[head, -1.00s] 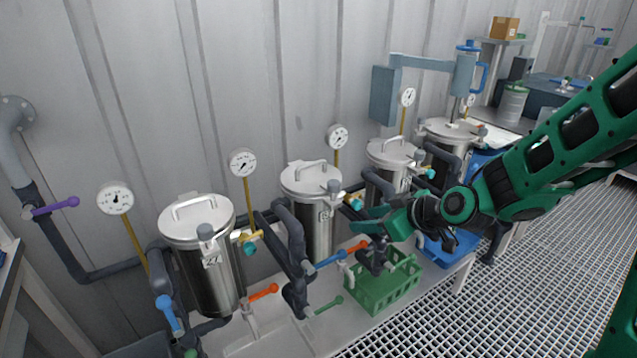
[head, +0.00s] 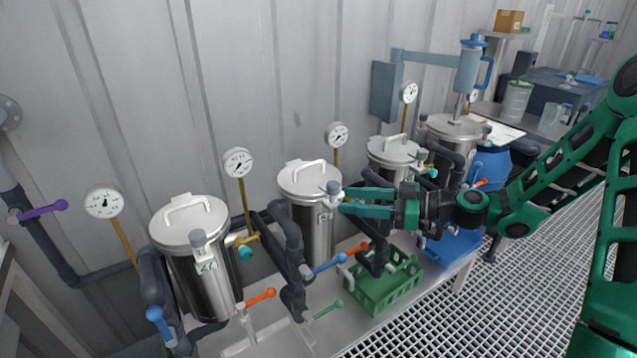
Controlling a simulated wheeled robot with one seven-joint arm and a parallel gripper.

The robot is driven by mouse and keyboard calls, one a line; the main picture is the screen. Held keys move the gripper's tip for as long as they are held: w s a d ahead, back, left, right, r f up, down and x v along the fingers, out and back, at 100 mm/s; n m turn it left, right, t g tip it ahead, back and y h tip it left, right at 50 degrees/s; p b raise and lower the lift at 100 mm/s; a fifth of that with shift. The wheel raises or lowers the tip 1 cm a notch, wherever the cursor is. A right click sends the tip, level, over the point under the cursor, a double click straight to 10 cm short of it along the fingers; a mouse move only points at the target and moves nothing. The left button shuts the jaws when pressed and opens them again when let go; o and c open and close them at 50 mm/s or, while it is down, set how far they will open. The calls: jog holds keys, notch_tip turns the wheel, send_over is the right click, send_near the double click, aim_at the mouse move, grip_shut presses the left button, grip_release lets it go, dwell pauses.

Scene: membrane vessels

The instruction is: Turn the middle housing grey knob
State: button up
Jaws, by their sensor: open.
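The housing (head: 311,230) near the centre of the head view is a steel cylinder with a lid handle and a partly visible number label. Its grey knob (head: 333,188) stands on the front right of the lid rim. My gripper (head: 343,201) reaches in from the right with its two green fingers open and parted. The fingertips lie just right of the grey knob in the picture. I cannot tell whether they touch it. The fingers cover the fittings right of this housing.
A green crate (head: 375,297) sits on the bench below. Pressure gauges (head: 337,135) line the wall.

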aim_at(317, 193)
jog(key=shift+n+y, duration=0.3)
jog(key=shift+y, duration=0.4)
jog(key=w+a, duration=0.1)
jog(key=a, duration=0.2)
jog(key=w+a+r, duration=0.1)
jog(key=a, duration=0.2)
jog(key=w+a+r, duration=0.1)
jog(key=w+a, duration=0.1)
jog(key=a, duration=0.1)
jog(key=c, duration=1.1)
